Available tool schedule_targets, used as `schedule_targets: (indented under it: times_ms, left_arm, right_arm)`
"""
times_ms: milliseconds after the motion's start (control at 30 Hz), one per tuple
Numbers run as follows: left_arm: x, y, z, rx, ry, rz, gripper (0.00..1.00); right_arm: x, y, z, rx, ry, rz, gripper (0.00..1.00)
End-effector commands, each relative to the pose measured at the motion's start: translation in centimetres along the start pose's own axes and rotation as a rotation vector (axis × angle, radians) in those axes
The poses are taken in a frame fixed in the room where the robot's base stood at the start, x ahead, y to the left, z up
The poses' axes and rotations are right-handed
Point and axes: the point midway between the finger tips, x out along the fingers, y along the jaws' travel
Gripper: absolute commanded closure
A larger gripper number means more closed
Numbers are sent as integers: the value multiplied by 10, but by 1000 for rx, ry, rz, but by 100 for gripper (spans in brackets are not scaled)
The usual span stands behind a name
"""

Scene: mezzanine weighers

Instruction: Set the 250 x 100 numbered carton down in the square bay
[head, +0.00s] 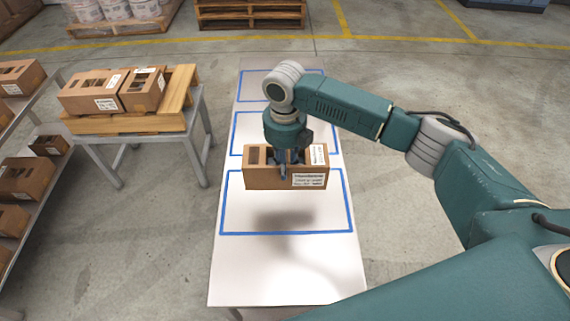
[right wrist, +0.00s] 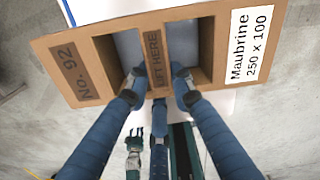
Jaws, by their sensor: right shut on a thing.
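The carton (head: 262,178) is brown with hand slots on top. In the right wrist view its top (right wrist: 215,50) reads "No. 92", "LIFT HERE" and "Maubrine 250 x 100". My right gripper (head: 286,168) is shut on its middle strip, with fingers in the slots on both sides. The carton hangs level above the white table, its shadow falling in the front bay. Three blue-outlined bays lie in a row: front (head: 283,233), middle (head: 235,135) and far (head: 298,71). The carton hides the middle bay's near edge. What seems to be my left gripper (right wrist: 134,134) shows small in the right wrist view.
A side table (head: 150,145) at left bears a wooden pallet (head: 130,122) with two cartons. A shelf rack (head: 48,178) with several cartons stands at the far left. No other cartons show on the white table (head: 240,275). Pallets stand at the back.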

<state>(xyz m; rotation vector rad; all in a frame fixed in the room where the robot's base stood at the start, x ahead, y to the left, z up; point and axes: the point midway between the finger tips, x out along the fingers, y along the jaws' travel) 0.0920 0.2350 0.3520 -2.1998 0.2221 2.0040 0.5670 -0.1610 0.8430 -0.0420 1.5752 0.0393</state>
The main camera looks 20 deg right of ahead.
Motion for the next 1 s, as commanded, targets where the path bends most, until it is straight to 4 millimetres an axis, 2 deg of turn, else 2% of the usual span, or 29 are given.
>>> schedule_targets:
  times_ms: [267,1000]
  left_arm:
    - [3,0,0,0,0,0,60]
    - [26,1,3,-2,-1,0,60]
  right_arm:
    - [6,0,0,0,-1,1,100]
    - [58,0,1,-4,-1,0,100]
